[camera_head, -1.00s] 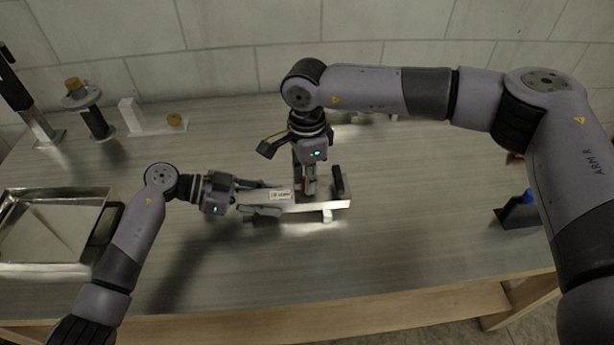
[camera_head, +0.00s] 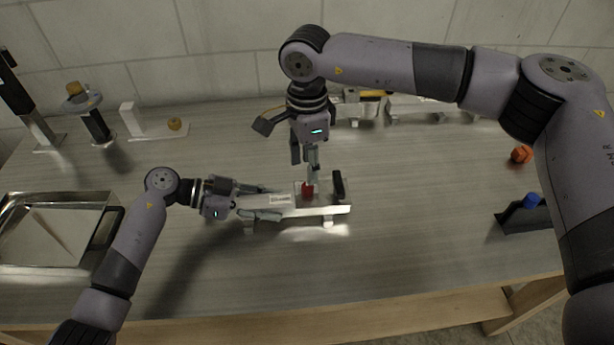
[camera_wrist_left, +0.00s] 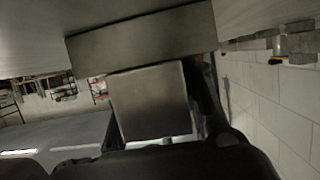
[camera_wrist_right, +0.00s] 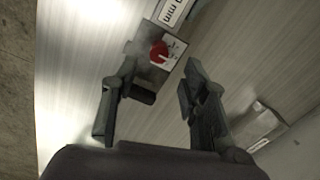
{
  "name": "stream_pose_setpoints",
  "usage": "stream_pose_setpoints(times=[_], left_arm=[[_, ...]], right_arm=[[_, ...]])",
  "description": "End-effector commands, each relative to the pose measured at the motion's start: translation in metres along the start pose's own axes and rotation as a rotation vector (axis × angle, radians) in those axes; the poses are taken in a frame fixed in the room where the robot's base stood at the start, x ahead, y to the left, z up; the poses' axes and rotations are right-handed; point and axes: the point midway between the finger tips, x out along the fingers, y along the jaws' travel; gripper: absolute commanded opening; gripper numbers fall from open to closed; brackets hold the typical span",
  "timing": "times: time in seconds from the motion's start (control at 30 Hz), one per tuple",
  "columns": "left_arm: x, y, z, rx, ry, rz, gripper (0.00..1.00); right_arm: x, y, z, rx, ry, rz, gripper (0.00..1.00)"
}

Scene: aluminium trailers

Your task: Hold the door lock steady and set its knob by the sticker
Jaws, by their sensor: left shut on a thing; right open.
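The door lock (camera_head: 312,209) is a silvery metal block with a black upright handle at its right end, standing on small feet on the table. Its red knob (camera_head: 307,188) sits on top; it also shows in the right wrist view (camera_wrist_right: 159,52) beside dial marks. The white sticker (camera_wrist_right: 172,10) is partly cut off there, its lettering only partly visible. My left gripper (camera_head: 262,202) is shut on the left end of the lock. My right gripper (camera_head: 312,172) is open above the knob, pointing down; its fingers (camera_wrist_right: 155,95) are apart from the knob.
A metal tray (camera_head: 50,232) lies at the left. More metal fixtures (camera_head: 420,106) stand at the back. An orange piece (camera_head: 521,154) and a dark holder with a blue knob (camera_head: 530,202) are at the right.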

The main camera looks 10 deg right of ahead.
Motion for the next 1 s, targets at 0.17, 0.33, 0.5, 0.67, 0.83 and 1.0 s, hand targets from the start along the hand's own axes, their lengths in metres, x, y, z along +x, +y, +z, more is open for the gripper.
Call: stream_pose_setpoints(times=[0.17,0.33,0.5,0.67,0.83,1.0], left_arm=[[0.000,0.000,0.000,-0.001,0.000,-0.001,0.00],[0.000,0.000,0.000,-0.001,0.000,-0.001,0.00],[0.000,0.000,0.000,-0.001,0.000,-0.001,0.00],[0.000,0.000,0.000,-0.001,0.000,-0.001,0.00],[0.000,0.000,0.000,-0.001,0.000,-0.001,0.35],[0.000,0.000,0.000,0.000,-0.001,-0.001,0.46]], right_arm=[[-0.036,-0.001,0.000,0.001,-0.001,-0.002,0.41],[-0.055,-0.001,0.000,0.000,-0.001,-0.001,0.41],[-0.061,0.000,0.000,0.000,0.000,0.001,0.41],[-0.061,0.000,0.000,0.000,0.000,0.001,0.41],[-0.060,0.000,0.000,0.000,0.000,0.001,0.41],[-0.060,0.000,0.000,0.000,0.000,0.000,0.41]])
